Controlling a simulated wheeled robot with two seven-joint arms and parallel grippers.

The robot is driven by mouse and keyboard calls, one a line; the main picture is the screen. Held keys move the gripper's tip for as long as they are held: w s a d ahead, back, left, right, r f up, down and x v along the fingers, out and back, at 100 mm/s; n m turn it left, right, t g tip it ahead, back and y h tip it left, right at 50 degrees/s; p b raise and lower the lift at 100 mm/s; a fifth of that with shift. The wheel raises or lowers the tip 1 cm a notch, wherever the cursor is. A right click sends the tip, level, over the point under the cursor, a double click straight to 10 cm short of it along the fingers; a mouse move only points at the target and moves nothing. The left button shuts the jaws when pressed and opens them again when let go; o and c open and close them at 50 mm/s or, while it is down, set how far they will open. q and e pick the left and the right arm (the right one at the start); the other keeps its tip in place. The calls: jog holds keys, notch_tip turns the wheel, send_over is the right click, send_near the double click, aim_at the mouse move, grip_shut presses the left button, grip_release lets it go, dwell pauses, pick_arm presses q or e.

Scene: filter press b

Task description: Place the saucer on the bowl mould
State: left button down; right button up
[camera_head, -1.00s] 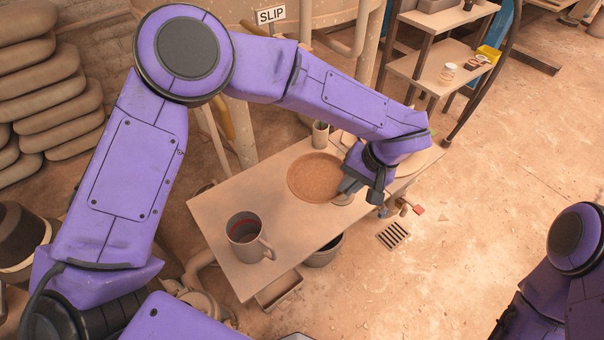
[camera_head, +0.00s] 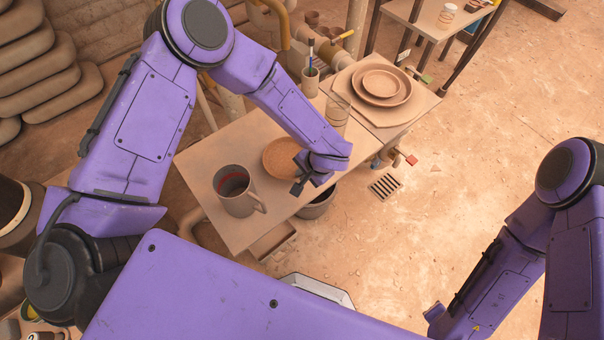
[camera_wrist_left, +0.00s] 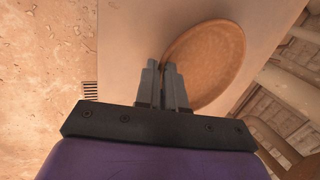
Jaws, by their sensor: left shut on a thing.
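A round brown disc with a thin rim, which I take as the saucer (camera_head: 279,157), is beside my left gripper (camera_head: 299,187). The gripper is shut on its near right edge and hides part of it. In the left wrist view the saucer (camera_wrist_left: 213,60) lies along the right of the closed fingers (camera_wrist_left: 167,75), above the pale table. Its exact height is unclear. Two stacked round dishes (camera_head: 400,97) sit on a pale square board at the far right of the table. I cannot tell whether one is the bowl mould.
A large grey mug (camera_head: 236,196) stands left of the saucer on the table (camera_head: 205,165). A clear glass (camera_head: 337,112) and a cup with brushes (camera_head: 310,82) stand beyond it. A red-handled valve (camera_head: 411,160) is beside the table. The floor to the right is open.

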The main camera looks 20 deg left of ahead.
pick_arm(q)
jog(key=shift+f, duration=1)
jog(key=shift+f, duration=0.1)
jog(key=c, duration=1.5)
grip_release()
